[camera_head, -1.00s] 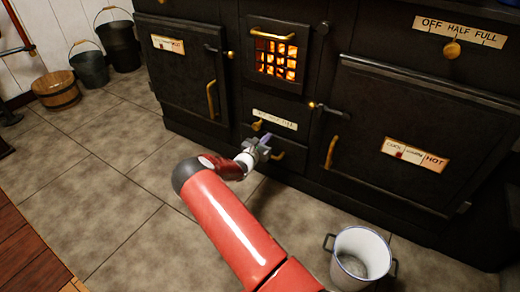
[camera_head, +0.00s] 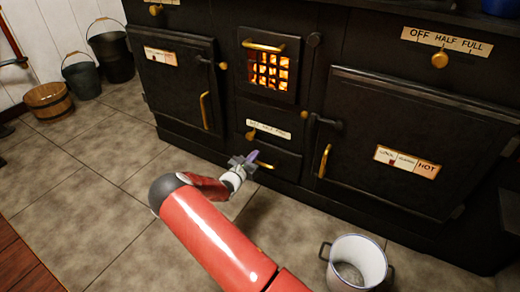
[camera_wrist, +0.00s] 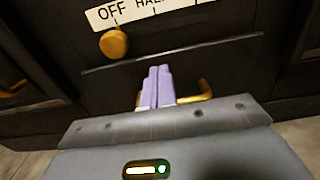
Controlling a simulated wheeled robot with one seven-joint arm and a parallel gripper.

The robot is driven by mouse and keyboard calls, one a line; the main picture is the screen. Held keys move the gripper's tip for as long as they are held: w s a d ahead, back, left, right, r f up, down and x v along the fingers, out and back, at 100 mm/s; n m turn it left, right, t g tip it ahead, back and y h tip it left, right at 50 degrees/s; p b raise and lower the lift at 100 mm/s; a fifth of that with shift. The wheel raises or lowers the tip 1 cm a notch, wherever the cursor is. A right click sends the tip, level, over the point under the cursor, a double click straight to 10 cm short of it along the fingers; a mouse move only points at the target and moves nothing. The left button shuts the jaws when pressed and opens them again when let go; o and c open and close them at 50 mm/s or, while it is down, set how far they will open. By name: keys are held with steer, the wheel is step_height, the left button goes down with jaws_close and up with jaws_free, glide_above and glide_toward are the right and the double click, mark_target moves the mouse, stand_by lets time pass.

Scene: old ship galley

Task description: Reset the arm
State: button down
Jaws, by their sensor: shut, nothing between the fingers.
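My gripper (camera_head: 252,157) is at the end of my red arm, low in front of the black stove (camera_head: 310,190). In the wrist view its two pale purple fingers (camera_wrist: 155,87) are together with nothing between them. Behind them is a low drawer with a brass handle (camera_wrist: 195,90); in the head view this handle (camera_head: 264,165) shows just right of the fingertips. I cannot tell whether the fingers touch it. Above the drawer is a label strip with a brass knob (camera_wrist: 113,43).
A white pot (camera_head: 357,262) stands on the tiled floor right of my arm. A wooden tub (camera_head: 48,101) and two dark buckets (camera_head: 82,80) stand at the back left. The stove has a glowing grate (camera_head: 270,70) and large doors either side.

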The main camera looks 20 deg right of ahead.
steer(key=s+r+m+g+y+p, duration=0.45)
steer(key=s+r+m+g, duration=0.55)
steer(key=s+r+m, duration=1)
steer(key=s+a+r+m+t+y+p, duration=0.2)
steer(key=s+a+r+y, duration=0.3)
steer(key=s+a+r, duration=0.3)
steer(key=s+a+r+m+t+y+p, duration=0.2)
steer(key=s+a+r+y, duration=0.3)
steer(key=s+r, duration=0.6)
steer(key=s+a+m+t, duration=0.1)
steer(key=s+a, duration=0.1)
steer(key=s, duration=0.1)
steer(key=shift+s+a+r, duration=0.15)
steer(key=shift+s+a, duration=0.2)
steer(key=shift+a, duration=0.05)
